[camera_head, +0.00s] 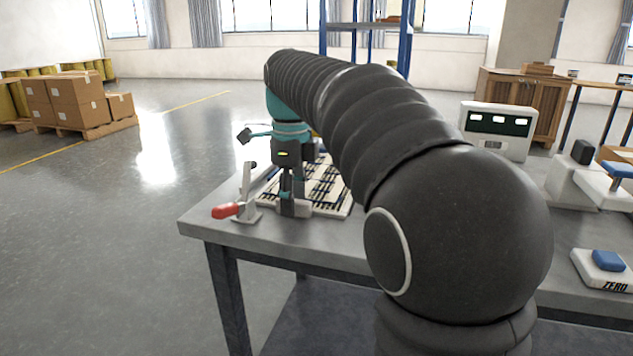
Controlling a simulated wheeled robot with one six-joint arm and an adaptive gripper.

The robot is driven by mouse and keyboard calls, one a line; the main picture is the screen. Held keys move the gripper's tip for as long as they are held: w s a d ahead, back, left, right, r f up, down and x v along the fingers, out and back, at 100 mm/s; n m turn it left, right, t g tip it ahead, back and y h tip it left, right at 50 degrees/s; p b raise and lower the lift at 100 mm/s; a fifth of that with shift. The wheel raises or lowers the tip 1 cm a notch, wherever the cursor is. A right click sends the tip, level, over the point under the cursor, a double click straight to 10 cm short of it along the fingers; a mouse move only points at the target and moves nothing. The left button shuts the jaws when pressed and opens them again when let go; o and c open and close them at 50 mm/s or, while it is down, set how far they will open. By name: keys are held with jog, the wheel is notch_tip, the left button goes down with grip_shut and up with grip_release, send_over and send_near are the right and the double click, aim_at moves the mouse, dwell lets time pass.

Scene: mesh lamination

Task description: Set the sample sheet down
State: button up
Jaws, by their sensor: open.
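A pale sheet with a dark grid pattern (328,190) lies on the grey table (203,222), near its left end. I take it to be the sample sheet or the mesh layup; I cannot tell the layers apart. My gripper (289,208) is low over the sheet's front left part, pointing down, with its fingers at or just above the surface. The fingers look apart. A small pale piece shows by the fingertips, and I cannot tell whether it touches them. My arm hides the right side of the sheet and the middle of the table.
A toggle clamp with a red handle (226,211) stands close left of my gripper. A white display unit (497,130) stands at the back right. A blue button on a ZERO box (608,261) is at the right. Boxes on a pallet (68,103) stand far left.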

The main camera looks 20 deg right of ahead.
grip_shut()
